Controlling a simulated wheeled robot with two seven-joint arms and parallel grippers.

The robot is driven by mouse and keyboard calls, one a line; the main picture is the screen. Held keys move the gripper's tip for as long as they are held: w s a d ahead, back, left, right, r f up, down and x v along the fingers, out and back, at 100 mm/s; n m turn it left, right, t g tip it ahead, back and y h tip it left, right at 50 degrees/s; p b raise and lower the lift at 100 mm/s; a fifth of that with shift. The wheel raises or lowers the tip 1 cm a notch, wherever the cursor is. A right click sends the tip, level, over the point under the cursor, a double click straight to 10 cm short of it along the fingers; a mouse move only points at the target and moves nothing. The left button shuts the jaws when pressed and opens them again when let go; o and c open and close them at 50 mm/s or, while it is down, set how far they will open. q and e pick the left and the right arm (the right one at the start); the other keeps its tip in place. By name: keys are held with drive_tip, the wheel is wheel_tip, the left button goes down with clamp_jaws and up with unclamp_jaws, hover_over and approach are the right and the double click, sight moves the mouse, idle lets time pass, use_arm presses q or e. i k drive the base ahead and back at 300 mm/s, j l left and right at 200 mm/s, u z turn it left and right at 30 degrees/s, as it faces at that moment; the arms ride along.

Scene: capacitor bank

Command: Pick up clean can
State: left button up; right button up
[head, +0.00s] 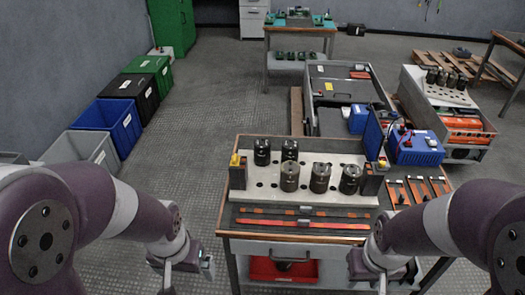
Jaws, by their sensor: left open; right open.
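Several short cylindrical cans stand upright in a light perforated rack on the workbench. Two black cans, the back left can (262,152) and the back right can (290,150), form the back row. In the front row, the left can (289,177) looks paler and greyer. The middle can (320,178) and right can (350,179) are darker. I cannot tell for certain which can is clean. My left gripper (181,283) is open and empty, low to the left of the bench. My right gripper (382,284) is open and empty at the bench's front right. Both are apart from the cans.
The rack (245,198) has dark end blocks. Orange strips (300,224) lie before it on the bench (232,232). A red bin (283,269) sits below. A blue box (415,148) and a large grey cabinet (340,90) stand behind.

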sight(261, 145)
drive_tip(key=i+j+u, duration=0.15)
drive_tip(key=j+u, duration=0.2)
drive_tip(key=i+j+u, duration=0.15)
drive_tip(key=j+u, duration=0.2)
drive_tip(key=i+j+u, duration=0.5)
drive_tip(key=j+u, duration=0.2)
drive_tip(key=i+j+z, duration=0.35)
drive_tip(key=i, duration=0.25)
drive_tip(key=i+j+z, duration=0.35)
drive_tip(key=i, duration=0.2)
drive_tip(key=i+l+z, duration=0.1)
drive_tip(key=i+z, duration=0.5)
drive_tip(key=z, duration=0.2)
drive_tip(key=i+j+z, duration=0.1)
drive_tip(key=i+z, duration=0.35)
drive_tip(key=i+j+z, duration=0.15)
drive_tip(key=z, duration=0.25)
drive_tip(key=i+z, duration=0.15)
drive_tip(key=z, duration=0.3)
drive_tip(key=i+z, duration=0.15)
drive_tip(key=z, duration=0.25)
drive_tip(key=i+z, duration=0.15)
drive_tip(key=z, duration=0.3)
drive_tip(key=i+z, duration=0.15)
drive_tip(key=z, duration=0.3)
drive_tip(key=i+j+z, duration=0.1)
drive_tip(key=z, duration=0.3)
drive_tip(key=i+j+z, duration=0.1)
drive_tip(key=j+z, duration=0.2)
drive_tip(key=z, duration=0.15)
